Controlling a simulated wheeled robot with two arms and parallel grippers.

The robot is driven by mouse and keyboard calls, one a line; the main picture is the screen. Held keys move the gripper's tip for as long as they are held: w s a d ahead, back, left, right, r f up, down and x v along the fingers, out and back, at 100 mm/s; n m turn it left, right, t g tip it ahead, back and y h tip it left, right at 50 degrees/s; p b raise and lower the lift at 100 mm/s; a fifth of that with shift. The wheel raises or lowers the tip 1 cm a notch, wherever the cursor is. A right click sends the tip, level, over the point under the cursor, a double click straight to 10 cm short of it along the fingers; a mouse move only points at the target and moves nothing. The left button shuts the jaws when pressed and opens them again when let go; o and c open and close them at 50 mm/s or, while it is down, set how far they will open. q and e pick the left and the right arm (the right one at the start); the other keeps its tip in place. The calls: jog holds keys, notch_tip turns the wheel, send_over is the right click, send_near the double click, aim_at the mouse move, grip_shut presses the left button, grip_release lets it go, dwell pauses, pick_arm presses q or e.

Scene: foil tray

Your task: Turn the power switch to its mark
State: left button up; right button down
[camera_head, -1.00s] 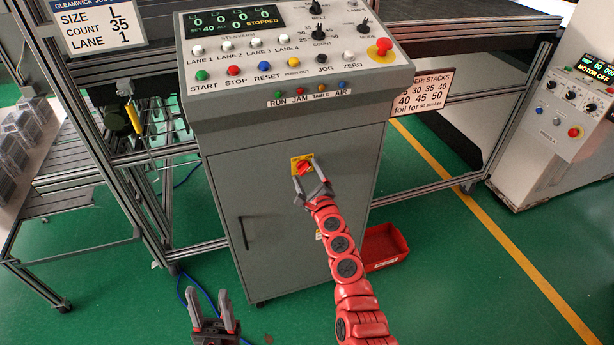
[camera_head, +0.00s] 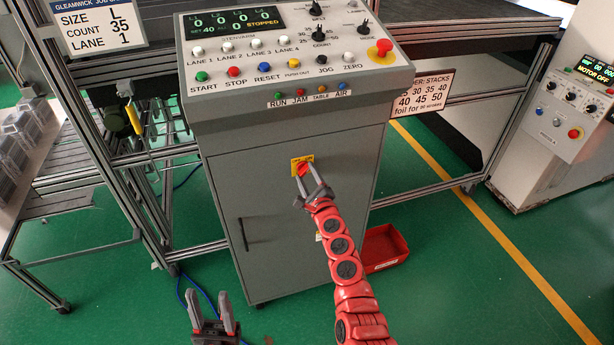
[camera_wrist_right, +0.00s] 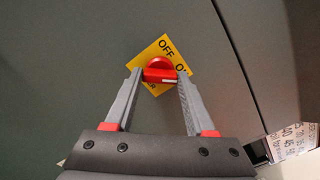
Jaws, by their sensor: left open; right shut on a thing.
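The power switch is a red rotary knob (camera_head: 303,170) on a yellow plate (camera_head: 296,161) on the front of the grey cabinet. In the right wrist view, the knob (camera_wrist_right: 159,70) has a white line on its handle, toward the right end. The yellow plate (camera_wrist_right: 163,46) looks tilted there, with OFF readable and a second, partly hidden word starting with O to its right. My right gripper (camera_head: 309,174) is shut on the knob, one finger on each side. My left gripper (camera_head: 211,306) is open and empty, low in front of the cabinet.
The control panel (camera_head: 296,95) with buttons and a red emergency knob (camera_head: 380,51) tops the cabinet (camera_head: 300,220). A red bin (camera_head: 384,248) stands on the floor at its right. A metal frame (camera_head: 135,190) stands left. Green floor lies open in front.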

jog(key=n+b, duration=0.1)
jog(key=n, duration=0.3)
jog(key=shift+f+n+b, duration=0.15)
jog(key=shift+n+b, duration=0.15)
jog(key=shift+b, duration=0.05)
jog(key=n+b, duration=0.2)
jog(key=n, duration=0.2)
jog(key=n+b, duration=0.2)
jog(key=n, duration=0.2)
jog(key=shift+f, duration=0.1)
jog(key=shift+n+b, duration=1.5)
jog(key=shift+n, duration=0.8)
jog(key=shift+c, duration=1.2)
grip_release()
jog(key=shift+s, duration=0.1)
